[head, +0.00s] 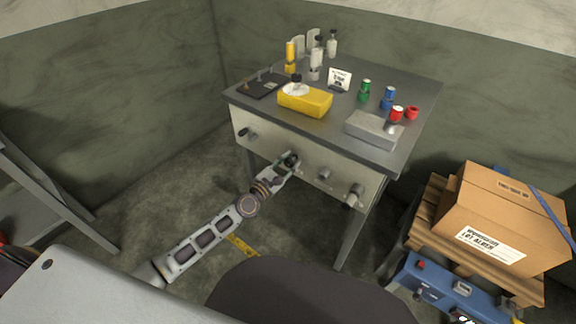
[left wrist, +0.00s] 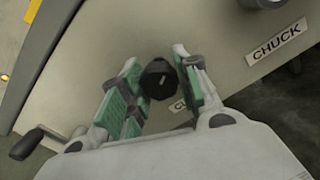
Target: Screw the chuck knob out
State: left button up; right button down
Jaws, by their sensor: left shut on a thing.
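My left gripper (head: 288,162) is at the front panel (head: 244,119) of the grey bench. Its green-padded fingers (left wrist: 160,88) are shut on a dark faceted knob (left wrist: 157,79) with a light line on its face. A label (left wrist: 180,104) by this knob is mostly hidden by a finger; only "CL" shows. A label reading CHUCK (left wrist: 277,43) is farther right, below a pale metal round knob (left wrist: 263,3) cut by the top edge. That pale knob seems to be the one (head: 324,175) right of my gripper in the head view. My right gripper is not in view.
A crank (head: 247,133) is left on the panel and a larger metal fitting (head: 353,196) is right. The bench top holds a yellow box (head: 305,100), a grey block (head: 373,131), bottles and small cans.

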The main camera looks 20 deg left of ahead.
pick_arm(q)
jog(key=shift+r+n, duration=0.15)
jog(key=shift+n, duration=0.25)
jog(key=o, duration=1)
jog(key=shift+w, duration=0.15)
jog(key=shift+v, duration=6.05)
